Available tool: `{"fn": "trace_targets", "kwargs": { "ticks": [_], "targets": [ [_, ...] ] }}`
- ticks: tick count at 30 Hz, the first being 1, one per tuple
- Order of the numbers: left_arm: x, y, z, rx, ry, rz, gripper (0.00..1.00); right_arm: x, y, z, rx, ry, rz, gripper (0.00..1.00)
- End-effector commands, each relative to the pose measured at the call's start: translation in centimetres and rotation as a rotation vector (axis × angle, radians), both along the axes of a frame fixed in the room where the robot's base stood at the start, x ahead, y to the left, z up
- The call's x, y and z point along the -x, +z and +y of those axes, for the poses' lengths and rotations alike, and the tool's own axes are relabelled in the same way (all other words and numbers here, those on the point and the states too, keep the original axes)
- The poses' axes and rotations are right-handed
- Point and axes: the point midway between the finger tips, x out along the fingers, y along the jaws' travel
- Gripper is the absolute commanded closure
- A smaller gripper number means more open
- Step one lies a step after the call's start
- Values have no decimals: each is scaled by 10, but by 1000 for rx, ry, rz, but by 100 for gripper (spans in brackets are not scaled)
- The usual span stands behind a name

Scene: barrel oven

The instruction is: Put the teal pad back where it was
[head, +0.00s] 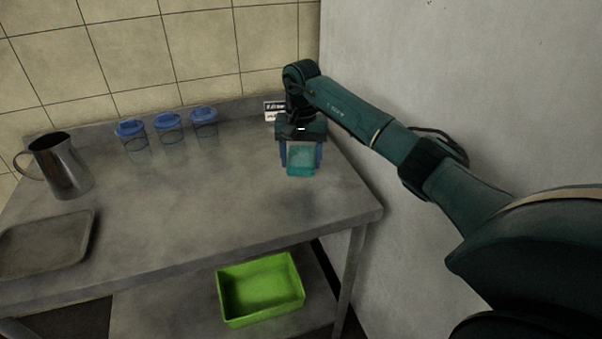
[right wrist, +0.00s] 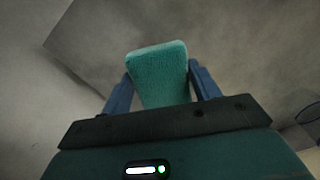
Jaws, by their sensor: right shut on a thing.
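The teal pad (head: 301,160) is between the blue fingers of my right gripper (head: 301,158), over the right part of the grey table (head: 190,210). The right gripper is shut on it. In the right wrist view the pad (right wrist: 160,72) stands out past the fingertips of the gripper (right wrist: 160,85), a finger on each side. I cannot tell whether the pad touches the tabletop. My left gripper is not in view.
Blue-lidded containers (head: 168,127), a metal jug (head: 62,165) and a flat tray (head: 45,243) stand further left. A green bin (head: 261,290) is on the lower shelf. A wall (head: 450,60) borders the right. The table's middle is clear.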

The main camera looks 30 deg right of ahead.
Motion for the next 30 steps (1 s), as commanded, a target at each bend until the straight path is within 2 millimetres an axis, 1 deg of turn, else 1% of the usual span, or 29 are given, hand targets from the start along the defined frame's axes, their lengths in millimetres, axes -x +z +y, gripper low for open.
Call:
{"fn": "trace_targets", "kwargs": {
  "ticks": [1,3,8,13,15,21,24,25,30],
  "targets": [
    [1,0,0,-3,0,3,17,1,-7,0,0,-1,2,60],
    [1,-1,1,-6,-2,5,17,0,-14,1,-1,1,1,60],
    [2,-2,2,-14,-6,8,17,0,-26,0,-1,1,1,60],
    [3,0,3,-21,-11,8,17,0,-50,1,-1,1,2,60],
    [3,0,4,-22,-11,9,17,0,-54,0,0,0,-1,60],
    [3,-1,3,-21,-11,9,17,0,-54,0,1,1,-2,60],
    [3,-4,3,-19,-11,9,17,0,-58,0,1,1,-2,60],
    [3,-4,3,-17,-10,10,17,0,-58,0,1,1,-2,38],
    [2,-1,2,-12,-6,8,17,0,-56,0,1,1,-2,24]
  ]
}}
